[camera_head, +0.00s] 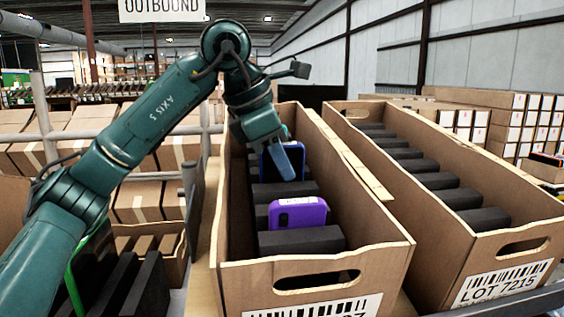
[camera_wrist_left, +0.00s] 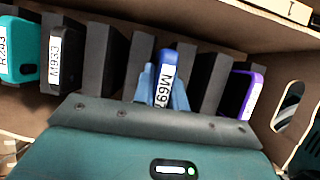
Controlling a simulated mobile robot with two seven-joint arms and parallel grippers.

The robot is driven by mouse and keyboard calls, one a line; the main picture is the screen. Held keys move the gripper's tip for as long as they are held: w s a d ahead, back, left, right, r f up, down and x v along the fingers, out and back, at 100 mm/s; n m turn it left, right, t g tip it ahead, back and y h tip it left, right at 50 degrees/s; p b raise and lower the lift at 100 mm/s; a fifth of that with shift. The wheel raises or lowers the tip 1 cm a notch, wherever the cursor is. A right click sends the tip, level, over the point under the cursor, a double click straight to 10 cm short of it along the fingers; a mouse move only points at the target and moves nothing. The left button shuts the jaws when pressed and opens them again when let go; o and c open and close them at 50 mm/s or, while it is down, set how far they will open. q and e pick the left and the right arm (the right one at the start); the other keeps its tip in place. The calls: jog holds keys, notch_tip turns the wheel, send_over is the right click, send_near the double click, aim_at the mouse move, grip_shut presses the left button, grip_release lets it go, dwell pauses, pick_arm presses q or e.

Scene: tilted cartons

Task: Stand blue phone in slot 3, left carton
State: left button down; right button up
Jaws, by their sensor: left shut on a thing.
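The blue phone (camera_head: 297,154), with a dark face and blue rim, stands nearly upright in the left carton (camera_head: 391,255). My left gripper (camera_head: 282,165) is shut on it from above. In the left wrist view, the gripper's pale blue fingers (camera_wrist_left: 164,92) lie on both sides of the blue phone (camera_wrist_left: 168,60), whose label starts with M69. The phone is between two dark foam dividers, with its lower part hidden. I cannot tell whether it touches the carton floor. My right gripper is not in view.
A purple phone (camera_head: 297,213) stands nearer the left carton's front end. The left wrist view also shows a teal phone (camera_wrist_left: 17,50) and a black phone (camera_wrist_left: 68,60) at left. The right carton (camera_head: 497,245) holds several foam dividers (camera_head: 437,180) and no visible phones.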

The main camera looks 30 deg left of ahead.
pick_arm(q)
notch_tip(320, 180, down, 2)
jog(key=shift+s+f+g, duration=0.1)
jog(key=shift+f+g, duration=0.15)
jog(key=shift+g, duration=0.05)
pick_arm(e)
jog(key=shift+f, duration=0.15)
pick_arm(q)
jog(key=c, duration=1.5)
grip_release()
jog(key=shift+d, duration=0.1)
jog(key=shift+c, duration=0.2)
jog(key=shift+o, duration=0.5)
jog(key=shift+r, duration=0.4)
jog(key=shift+o, duration=0.5)
jog(key=p+v, duration=0.2)
jog(key=v, duration=1.2)
jog(key=shift+s+r, duration=0.1)
jog(key=shift+r, duration=0.2)
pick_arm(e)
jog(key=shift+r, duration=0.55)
